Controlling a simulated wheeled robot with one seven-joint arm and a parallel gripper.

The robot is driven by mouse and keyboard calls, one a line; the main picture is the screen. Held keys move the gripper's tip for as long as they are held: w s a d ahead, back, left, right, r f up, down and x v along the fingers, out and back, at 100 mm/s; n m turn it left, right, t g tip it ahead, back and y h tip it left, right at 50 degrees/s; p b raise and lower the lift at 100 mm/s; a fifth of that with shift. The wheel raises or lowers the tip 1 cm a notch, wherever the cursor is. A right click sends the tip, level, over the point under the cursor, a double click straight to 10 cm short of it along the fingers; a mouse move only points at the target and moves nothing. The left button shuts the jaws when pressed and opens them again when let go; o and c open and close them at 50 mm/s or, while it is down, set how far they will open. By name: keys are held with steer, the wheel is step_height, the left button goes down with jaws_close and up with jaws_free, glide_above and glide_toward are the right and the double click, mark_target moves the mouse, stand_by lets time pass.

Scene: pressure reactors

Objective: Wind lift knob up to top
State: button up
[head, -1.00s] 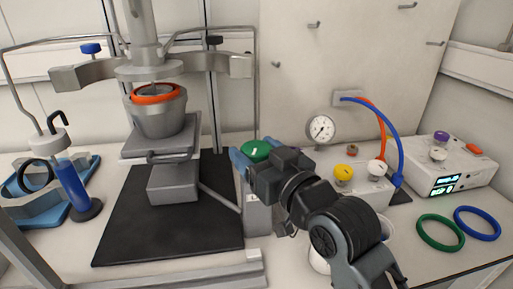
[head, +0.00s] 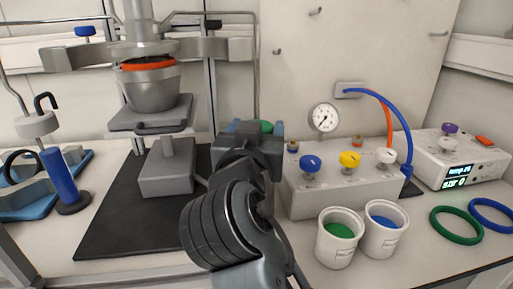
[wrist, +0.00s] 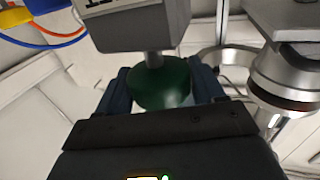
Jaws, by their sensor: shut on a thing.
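The green lift knob (wrist: 160,85) sits on a short stem under a grey housing (wrist: 143,25) in the wrist view. My gripper (wrist: 160,90) is shut on it, with one blue finger on each side. In the head view my gripper (head: 248,130) hides most of the knob; a green sliver (head: 266,127) shows. The lift platform (head: 150,114) stands raised above its grey base (head: 165,172) with a post visible between them. The metal vessel (head: 150,90) with an orange ring (head: 147,64) sits on the platform, its rim close below the clamp (head: 135,52).
A valve box (head: 340,188) with blue, yellow and white knobs and a gauge (head: 324,118) stands right of my arm. Two white cups (head: 340,248) (head: 384,240) stand in front of it. A blue cylinder (head: 60,177) stands at left. Green and blue rings (head: 456,238) lie far right.

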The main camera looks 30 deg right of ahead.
steer(key=m+g+h+b, duration=0.3)
steer(key=m+g+h, duration=0.2)
steer(key=g, duration=0.1)
steer(key=shift+f+b, duration=0.15)
steer(key=shift+b, duration=0.15)
steer(key=shift+m+g+h, duration=0.3)
steer(key=shift+g, duration=0.1)
steer(key=o, duration=1)
steer(key=shift+c, duration=0.2)
steer(key=v, duration=0.7)
steer(key=shift+a, duration=0.35)
steer(key=shift+s, duration=0.15)
